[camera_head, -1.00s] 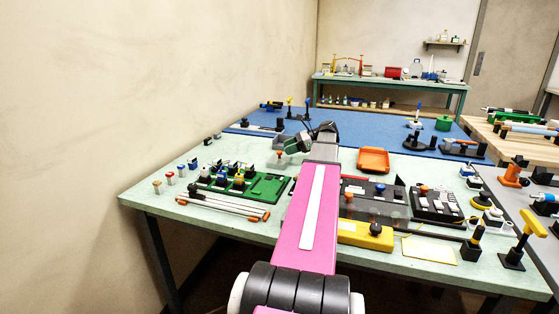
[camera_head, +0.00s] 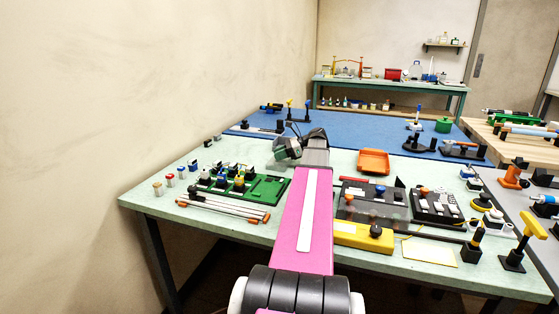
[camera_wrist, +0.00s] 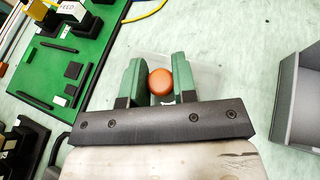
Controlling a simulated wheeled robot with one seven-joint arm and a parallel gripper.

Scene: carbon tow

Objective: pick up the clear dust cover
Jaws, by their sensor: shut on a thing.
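The clear dust cover (camera_wrist: 206,72) shows in the wrist view as a faint see-through square on the pale green table. Its round orange-brown knob (camera_wrist: 160,82) sits between the two green fingers of my gripper (camera_wrist: 158,84). The fingers are shut on the knob, one on each side. The cover's lower part is hidden by my gripper. In the head view my gripper (camera_head: 284,154) is low over the table, left of my pink arm link, and the cover cannot be made out there.
A green board (camera_head: 262,187) with several small parts lies left of my arm; it also shows in the wrist view (camera_wrist: 78,70). A grey open tray (camera_wrist: 296,95) stands to the right in the wrist view. An orange tray (camera_head: 373,161) and a yellow block (camera_head: 358,235) are right of my arm.

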